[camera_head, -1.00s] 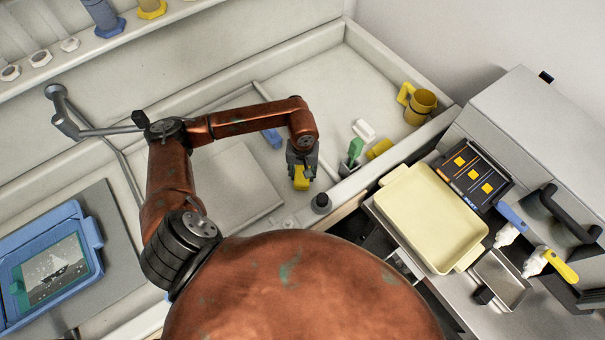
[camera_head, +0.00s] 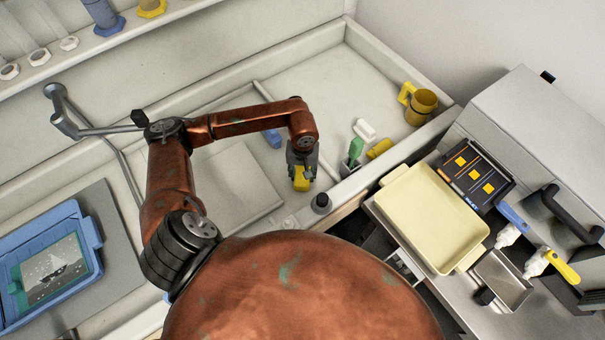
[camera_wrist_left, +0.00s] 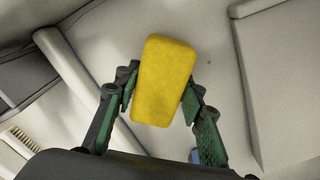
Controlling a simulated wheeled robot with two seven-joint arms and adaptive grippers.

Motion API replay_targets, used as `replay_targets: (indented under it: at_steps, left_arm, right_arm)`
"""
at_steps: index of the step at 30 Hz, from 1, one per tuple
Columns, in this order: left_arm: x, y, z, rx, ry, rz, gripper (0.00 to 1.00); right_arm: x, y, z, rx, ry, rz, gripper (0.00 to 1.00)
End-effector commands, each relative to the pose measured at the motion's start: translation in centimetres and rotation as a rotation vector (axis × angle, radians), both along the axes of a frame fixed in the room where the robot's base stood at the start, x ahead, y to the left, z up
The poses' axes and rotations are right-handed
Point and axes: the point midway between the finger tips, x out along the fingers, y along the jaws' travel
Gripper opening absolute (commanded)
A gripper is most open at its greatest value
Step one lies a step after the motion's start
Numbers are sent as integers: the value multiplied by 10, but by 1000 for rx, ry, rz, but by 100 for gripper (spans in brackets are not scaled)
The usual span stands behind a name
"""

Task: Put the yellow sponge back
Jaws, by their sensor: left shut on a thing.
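The yellow sponge (camera_head: 301,181) is in my left gripper (camera_head: 302,168), which points down over the pale sink area, near its front ledge. In the left wrist view the sponge (camera_wrist_left: 164,80) is a rounded yellow block between the two green-padded fingers of the left gripper (camera_wrist_left: 158,98), which are shut on its sides. Its far end sticks out past the fingertips. I cannot tell whether it touches the surface beneath. My right gripper is not in view.
A small dark bottle (camera_head: 321,203) stands close to the right of the sponge. Beyond it are a green-handled brush (camera_head: 355,150), another yellow block (camera_head: 380,149), a white block (camera_head: 365,129) and a yellow mug (camera_head: 420,106). A blue item (camera_head: 272,138) lies behind the wrist.

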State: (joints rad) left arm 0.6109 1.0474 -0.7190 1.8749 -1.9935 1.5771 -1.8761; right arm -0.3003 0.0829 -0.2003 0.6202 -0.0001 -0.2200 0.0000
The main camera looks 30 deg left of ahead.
Motion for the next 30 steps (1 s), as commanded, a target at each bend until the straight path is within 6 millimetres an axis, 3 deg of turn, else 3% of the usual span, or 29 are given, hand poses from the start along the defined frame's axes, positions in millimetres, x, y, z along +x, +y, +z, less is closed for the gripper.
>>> replay_targets:
  at_steps: [24, 25, 30]
  left_arm:
    - [0, 0, -7, 0, 0, 0, 17]
    - [0, 0, -7, 0, 0, 0, 38]
    - [0, 0, -7, 0, 0, 0, 50]
  right_arm:
    - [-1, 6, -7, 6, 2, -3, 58]
    - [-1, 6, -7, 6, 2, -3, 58]
    - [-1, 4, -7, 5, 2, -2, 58]
